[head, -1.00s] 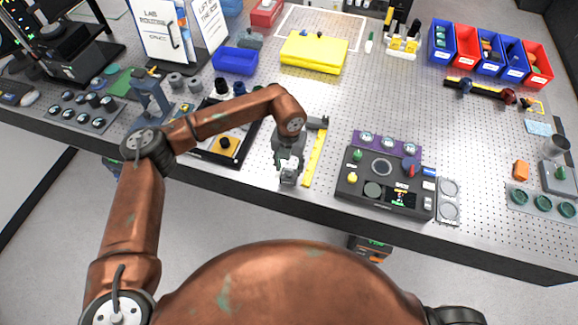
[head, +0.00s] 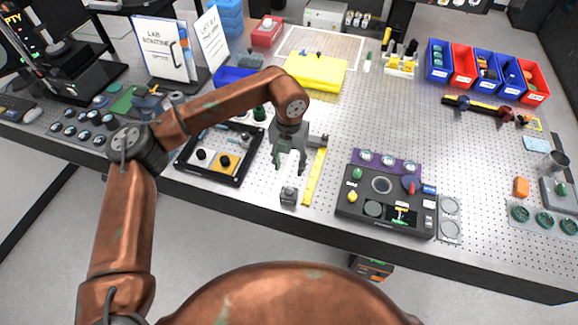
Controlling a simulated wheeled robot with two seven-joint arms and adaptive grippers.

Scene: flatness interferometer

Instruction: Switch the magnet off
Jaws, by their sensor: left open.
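A small grey block (head: 289,196) with a dark top, which looks like the magnetic base, stands near the table's front edge. Its switch is too small to read, so I cannot tell whether it is on or off. My left gripper (head: 289,168) is open and empty, with its fingers pointing down. It shows just behind and above the block, apart from it. My right gripper is not in view.
A yellow ruler-like strip (head: 314,178) lies right of the block. A black-framed stage (head: 187,161) is to the left, and a dark control box (head: 350,208) with knobs and a small screen is to the right. The perforated table (head: 450,170) is clear beyond the control box.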

